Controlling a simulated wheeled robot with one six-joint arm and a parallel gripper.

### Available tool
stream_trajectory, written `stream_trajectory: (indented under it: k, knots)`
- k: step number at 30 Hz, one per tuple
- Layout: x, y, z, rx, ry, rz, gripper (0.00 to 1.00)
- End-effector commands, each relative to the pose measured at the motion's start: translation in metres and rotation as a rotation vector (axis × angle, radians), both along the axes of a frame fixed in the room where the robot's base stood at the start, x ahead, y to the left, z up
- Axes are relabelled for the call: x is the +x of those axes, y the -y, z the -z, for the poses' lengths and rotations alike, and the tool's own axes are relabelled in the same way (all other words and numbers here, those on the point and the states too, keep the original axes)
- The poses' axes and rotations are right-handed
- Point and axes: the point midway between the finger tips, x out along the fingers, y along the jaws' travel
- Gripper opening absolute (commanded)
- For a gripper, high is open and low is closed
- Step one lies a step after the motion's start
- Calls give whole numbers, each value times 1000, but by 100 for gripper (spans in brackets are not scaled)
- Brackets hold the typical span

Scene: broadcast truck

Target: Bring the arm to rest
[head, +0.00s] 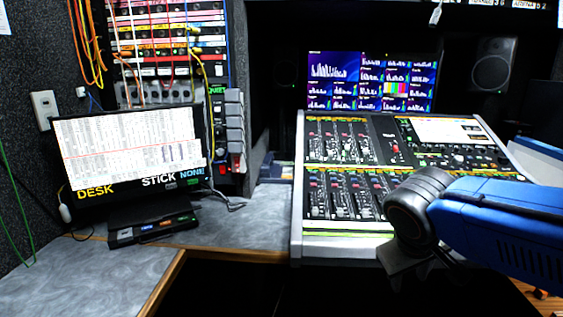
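My arm (500,225) comes in from the right edge, with a blue link and a dark grey rounded joint. The joint is in front of the lower right part of the mixing console. A dark part (405,262) hangs below the joint, in front of the console's front edge. It is too dark to tell whether this is my gripper. No fingertips can be made out, and I see nothing held.
A mixing console (308,247) stands at centre right with a lit screen (372,82) behind it. A labelled monitor (130,150) stands on the left desk (75,275). A patch rack (165,50) with cables rises behind it. A speaker (492,65) is at upper right. The desk's front left is clear.

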Motion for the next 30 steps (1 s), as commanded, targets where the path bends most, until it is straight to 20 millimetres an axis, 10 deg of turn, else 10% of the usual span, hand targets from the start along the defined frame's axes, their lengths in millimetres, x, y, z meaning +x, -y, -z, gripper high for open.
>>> stream_trajectory:
  k: [13, 30]
  knots:
    - [-73, 22, 41, 280, 46, 116, 40]
    - [-85, 20, 49, 341, 80, 137, 40]
